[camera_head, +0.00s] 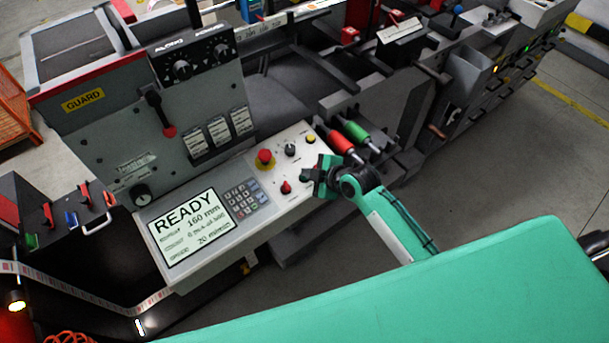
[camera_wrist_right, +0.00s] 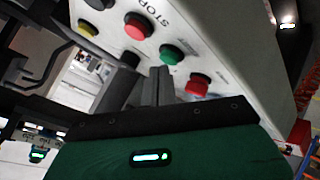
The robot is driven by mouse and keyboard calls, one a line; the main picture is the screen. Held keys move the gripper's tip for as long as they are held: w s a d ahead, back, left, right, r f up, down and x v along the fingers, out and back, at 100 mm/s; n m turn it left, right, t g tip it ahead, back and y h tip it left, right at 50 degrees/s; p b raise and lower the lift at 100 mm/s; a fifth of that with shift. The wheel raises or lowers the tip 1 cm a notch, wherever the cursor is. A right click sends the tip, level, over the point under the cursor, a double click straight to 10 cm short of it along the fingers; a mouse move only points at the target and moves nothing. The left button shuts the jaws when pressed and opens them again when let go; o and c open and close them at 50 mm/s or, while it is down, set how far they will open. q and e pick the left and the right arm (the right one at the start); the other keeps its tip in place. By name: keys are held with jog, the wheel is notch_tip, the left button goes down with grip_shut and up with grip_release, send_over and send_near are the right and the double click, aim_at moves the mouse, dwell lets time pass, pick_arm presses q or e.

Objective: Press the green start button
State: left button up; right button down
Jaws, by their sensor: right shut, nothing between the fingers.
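The green start button (camera_wrist_right: 172,54) is a round green cap on the pale control panel, seen in the right wrist view. In the head view I cannot make it out, and my right gripper covers that part of the panel. My right gripper (camera_head: 307,174) is shut and empty, low over the right end of the panel. In the right wrist view its fingertips (camera_wrist_right: 160,72) are just beside the green button. I cannot tell whether they touch it. My left gripper is not in view.
In the head view, a red mushroom button (camera_head: 265,157), a dark knob (camera_head: 291,149), a yellow button (camera_head: 311,138) and a red control (camera_head: 286,187) are nearby. The display (camera_head: 190,228) reads READY. Red and green rollers (camera_head: 341,142) stand close behind my gripper.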

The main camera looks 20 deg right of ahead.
jog(key=shift+f, duration=0.45)
dwell(0.3)
jog(key=shift+r, duration=0.1)
jog(key=shift+r+p, duration=0.65)
jog(key=shift+r, duration=0.15)
jog(key=r+p, duration=0.4)
jog(key=r, duration=0.1)
jog(key=shift+s+d+p, duration=0.15)
jog(key=shift+s+p, duration=0.15)
jog(key=shift+s, duration=0.1)
dwell(0.6)
